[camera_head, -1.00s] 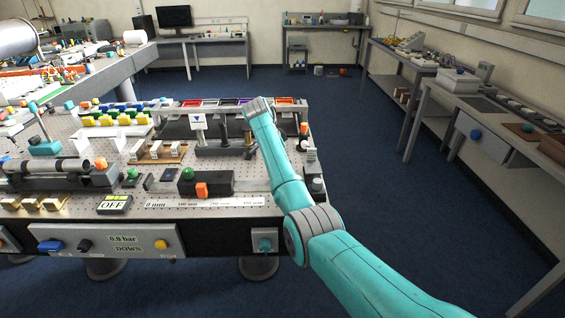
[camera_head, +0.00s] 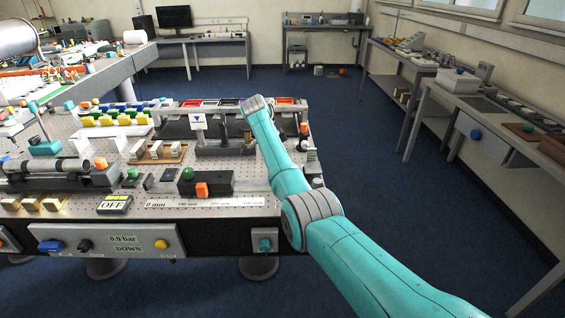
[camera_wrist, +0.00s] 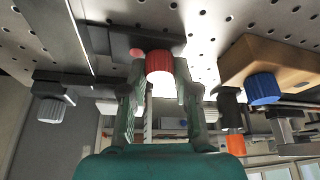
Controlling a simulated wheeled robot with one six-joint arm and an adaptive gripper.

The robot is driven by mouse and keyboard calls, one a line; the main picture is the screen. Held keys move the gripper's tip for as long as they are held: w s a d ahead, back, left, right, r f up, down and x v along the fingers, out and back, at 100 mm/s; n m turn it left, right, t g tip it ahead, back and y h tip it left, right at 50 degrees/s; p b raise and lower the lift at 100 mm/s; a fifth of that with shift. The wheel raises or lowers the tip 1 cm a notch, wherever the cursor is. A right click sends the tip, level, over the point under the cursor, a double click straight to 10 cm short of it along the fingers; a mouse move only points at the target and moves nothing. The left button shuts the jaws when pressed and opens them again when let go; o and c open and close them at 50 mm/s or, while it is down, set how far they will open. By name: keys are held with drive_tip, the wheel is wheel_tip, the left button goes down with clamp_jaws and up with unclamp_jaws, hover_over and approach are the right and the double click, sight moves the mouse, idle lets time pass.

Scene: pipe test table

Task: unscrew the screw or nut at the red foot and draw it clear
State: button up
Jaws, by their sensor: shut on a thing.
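A red ribbed knob (camera_wrist: 159,63) sits at the middle top of the wrist view, below a dark flat part (camera_wrist: 125,42) on the perforated plate. A second, smaller red-pink end (camera_wrist: 137,52) shows just left of it. My gripper (camera_wrist: 161,82) has one finger on each side of the red knob and is shut on it. I cannot tell how far the knob is turned. In the head view my turquoise arm (camera_head: 282,165) reaches over the table's right end, and my gripper and the knob are hidden there.
The pipe test table (camera_head: 130,232) is crowded with fixtures. The floor to its right is clear.

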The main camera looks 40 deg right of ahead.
clamp_jaws()
drive_tip(key=n+t, duration=0.1)
drive_tip(key=n, duration=0.2)
drive_tip(key=shift+n, duration=0.3)
drive_tip(key=shift+n+t, duration=0.5)
drive_tip(key=shift+n, duration=0.3)
drive_tip(key=n+t, duration=0.1)
drive_tip(key=n, duration=0.2)
drive_tip(key=shift+n, duration=0.3)
drive_tip(key=shift+r+n+t, duration=0.1)
drive_tip(key=shift+n+t, duration=0.4)
drive_tip(key=shift+n, duration=0.3)
drive_tip(key=n+y, duration=0.1)
drive_tip(key=n, duration=0.1)
drive_tip(key=shift+d+n+t, duration=0.1)
drive_tip(key=shift+n+t, duration=0.2)
drive_tip(key=shift+t, duration=0.1)
drive_tip(key=shift+n+t+y, duration=0.3)
drive_tip(key=shift+n+y, duration=0.1)
drive_tip(key=shift+n, duration=0.9)
